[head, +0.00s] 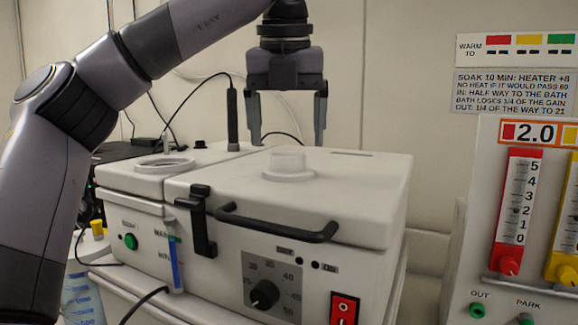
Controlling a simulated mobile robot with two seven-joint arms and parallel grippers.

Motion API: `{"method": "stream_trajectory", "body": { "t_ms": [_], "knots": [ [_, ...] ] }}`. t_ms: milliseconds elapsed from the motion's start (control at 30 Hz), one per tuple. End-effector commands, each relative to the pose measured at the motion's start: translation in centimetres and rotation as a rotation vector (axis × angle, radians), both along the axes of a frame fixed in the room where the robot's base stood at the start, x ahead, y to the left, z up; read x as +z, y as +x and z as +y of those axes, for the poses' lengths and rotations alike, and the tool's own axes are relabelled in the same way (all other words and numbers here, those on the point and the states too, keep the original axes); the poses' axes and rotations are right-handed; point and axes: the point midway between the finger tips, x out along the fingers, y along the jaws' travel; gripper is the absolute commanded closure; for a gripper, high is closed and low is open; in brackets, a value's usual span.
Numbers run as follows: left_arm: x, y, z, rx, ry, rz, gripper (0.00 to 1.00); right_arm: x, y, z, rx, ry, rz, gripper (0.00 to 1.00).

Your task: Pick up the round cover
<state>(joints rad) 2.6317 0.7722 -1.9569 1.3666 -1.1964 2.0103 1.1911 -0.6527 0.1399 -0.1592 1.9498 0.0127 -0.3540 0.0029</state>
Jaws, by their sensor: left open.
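A round white cover (289,174) with a wide flange and a raised, short cylindrical middle sits on the lid of the white bath box (350,190). My left gripper (288,143) hangs pointing down above and seemingly behind the cover. Its two fingers are spread wide, one to each side of the cover in the picture, with nothing between them. The fingertips appear apart from the cover; the exact depth gap is hard to tell. My right gripper does not show.
The lid has a black front handle (280,226) and a black latch (200,222). A round opening with a pale rim (165,163) lies at left. A black probe (232,118) with a cable stands beside the left finger. A panel with sliders (518,215) stands at right.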

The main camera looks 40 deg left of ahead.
Motion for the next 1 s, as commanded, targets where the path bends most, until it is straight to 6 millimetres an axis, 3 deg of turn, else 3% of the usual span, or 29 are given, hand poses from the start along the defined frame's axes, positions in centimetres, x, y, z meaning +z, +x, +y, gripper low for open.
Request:
{"method": "stream_trajectory", "body": {
  "t_ms": [200,533,567,733,1000],
  "knots": [
    [-2.3,0.5,0.3,0.0,-0.002,0.002,0.16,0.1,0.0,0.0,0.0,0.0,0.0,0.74],
    [-2.7,0.6,0.4,0.0,-0.002,-0.001,0.16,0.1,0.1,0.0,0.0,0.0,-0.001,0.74],
    [-2.7,0.6,0.4,0.0,-0.002,-0.001,0.2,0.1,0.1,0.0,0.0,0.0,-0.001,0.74],
    [-2.7,0.6,0.4,0.0,-0.002,-0.001,0.75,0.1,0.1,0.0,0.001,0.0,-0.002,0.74],
    [-2.7,0.6,0.4,-0.001,-0.001,-0.001,0.78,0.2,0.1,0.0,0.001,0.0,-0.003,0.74]
  ]
}}
